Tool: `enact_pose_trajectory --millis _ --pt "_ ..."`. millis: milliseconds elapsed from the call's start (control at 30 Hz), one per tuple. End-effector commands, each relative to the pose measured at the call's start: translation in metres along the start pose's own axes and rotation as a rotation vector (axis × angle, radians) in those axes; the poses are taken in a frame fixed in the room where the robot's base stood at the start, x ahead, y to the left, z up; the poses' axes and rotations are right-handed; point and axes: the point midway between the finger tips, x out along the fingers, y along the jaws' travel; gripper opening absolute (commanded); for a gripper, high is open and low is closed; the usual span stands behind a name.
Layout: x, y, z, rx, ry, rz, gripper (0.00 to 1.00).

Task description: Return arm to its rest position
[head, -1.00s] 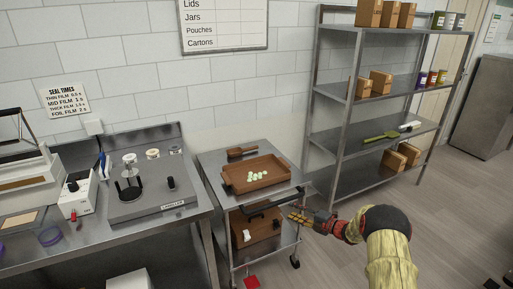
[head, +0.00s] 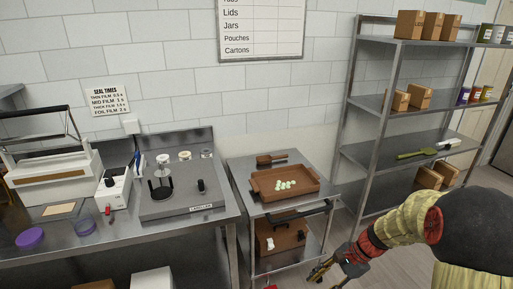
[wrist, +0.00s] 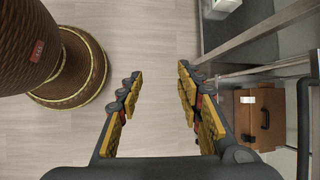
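My gripper (head: 322,270) is at the lower right of the head view, in front of the steel cart (head: 236,168) and low beside its right side. In the wrist view my gripper (wrist: 157,82) has its two fingers spread wide apart, with only bare floor between them. It is open and empty. My arm (head: 405,225) reaches in from the right edge of the head view, bent, with the gripper pointing down and left.
The cart carries a brown tray (head: 302,190) with several pale green gummies, and a brown case (head: 290,238) sits below. A steel bench (head: 120,240) with a labeller (head: 180,203) stands left. A steel shelf (head: 375,155) stands right. Floor under the gripper (wrist: 150,140) is clear.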

Motion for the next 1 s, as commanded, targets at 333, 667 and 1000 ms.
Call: enact_pose_trajectory --millis 333,667,1000 --pt "-0.079 0.076 0.077 -0.659 0.245 0.203 0.36" --pt "-0.136 0.132 0.130 -1.028 0.479 0.325 0.36" --pt "-0.180 0.152 0.190 -1.204 0.704 0.253 0.36"
